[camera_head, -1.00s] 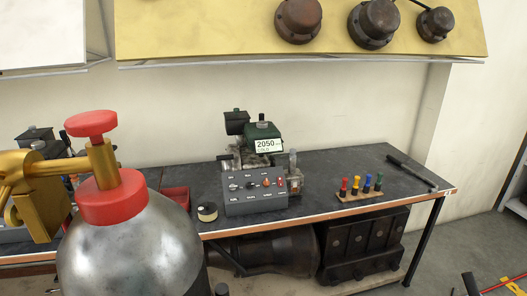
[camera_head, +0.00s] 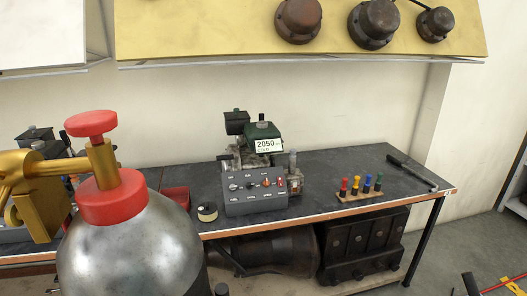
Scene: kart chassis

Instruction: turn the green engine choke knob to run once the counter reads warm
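A small engine with a green top (camera_head: 263,131) stands on the dark workbench. Its white counter (camera_head: 267,145) reads 2050, with a smaller word below that looks like COLD. A grey control panel (camera_head: 254,202) with several small knobs and switches sits in front of the engine. An orange-red knob (camera_head: 266,183) and a red switch (camera_head: 281,184) show on its right part. I cannot make out a green choke knob on the panel; the labels are too small to read.
A large metal tank with a red valve (camera_head: 113,196) blocks the lower left.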

